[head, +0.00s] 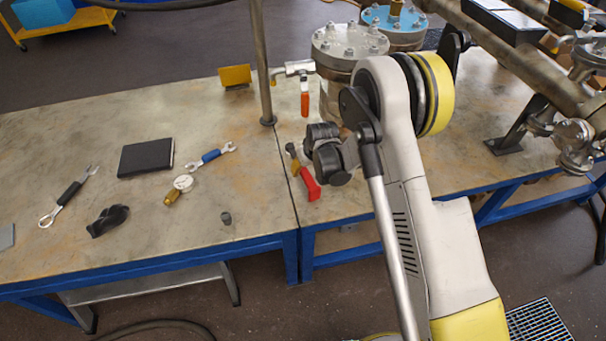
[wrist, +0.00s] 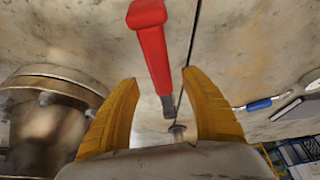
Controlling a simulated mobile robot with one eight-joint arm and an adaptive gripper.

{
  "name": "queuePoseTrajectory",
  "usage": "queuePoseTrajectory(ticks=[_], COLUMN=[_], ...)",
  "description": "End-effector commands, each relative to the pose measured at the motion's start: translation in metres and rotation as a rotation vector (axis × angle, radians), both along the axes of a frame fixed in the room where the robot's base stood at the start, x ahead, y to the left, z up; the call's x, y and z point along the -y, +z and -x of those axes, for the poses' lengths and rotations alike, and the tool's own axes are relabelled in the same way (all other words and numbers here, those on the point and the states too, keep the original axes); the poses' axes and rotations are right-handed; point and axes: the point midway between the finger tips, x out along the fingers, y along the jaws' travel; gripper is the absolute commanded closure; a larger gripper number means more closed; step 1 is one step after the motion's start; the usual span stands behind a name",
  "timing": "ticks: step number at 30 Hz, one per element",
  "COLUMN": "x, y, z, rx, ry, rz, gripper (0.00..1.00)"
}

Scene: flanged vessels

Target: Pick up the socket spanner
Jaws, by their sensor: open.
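The socket spanner (head: 309,187) has a red handle and a dark grey shaft, and lies on the bench near the seam between two bench tops. In the wrist view, its red handle (wrist: 153,50) runs from the top towards the gap between my fingers, with the grey shaft end between them. My gripper (wrist: 161,76) is open, its two yellow fingers on either side of the spanner. In the head view my wrist hides most of the gripper, and a bit of yellow finger (head: 295,168) shows beside the spanner.
A flanged vessel (head: 349,44) stands behind my arm, with an orange-handled valve (head: 304,100) beside it. An upright pole (head: 262,60) rises to the left.

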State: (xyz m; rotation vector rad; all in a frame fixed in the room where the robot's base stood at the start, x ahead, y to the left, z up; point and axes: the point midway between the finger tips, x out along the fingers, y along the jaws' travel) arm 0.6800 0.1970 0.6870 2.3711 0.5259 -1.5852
Motion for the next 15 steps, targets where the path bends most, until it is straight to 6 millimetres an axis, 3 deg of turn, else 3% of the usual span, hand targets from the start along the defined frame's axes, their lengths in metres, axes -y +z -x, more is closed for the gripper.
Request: queuePoseTrajectory(ticks=[9, 15], x=[-0.010, -0.012], y=[-0.040, -0.043], z=[-0.020, -0.023], rx=[0.000, 0.000], ry=[0.000, 0.000], rz=[0.000, 0.000], gripper=[0.46, 0.46])
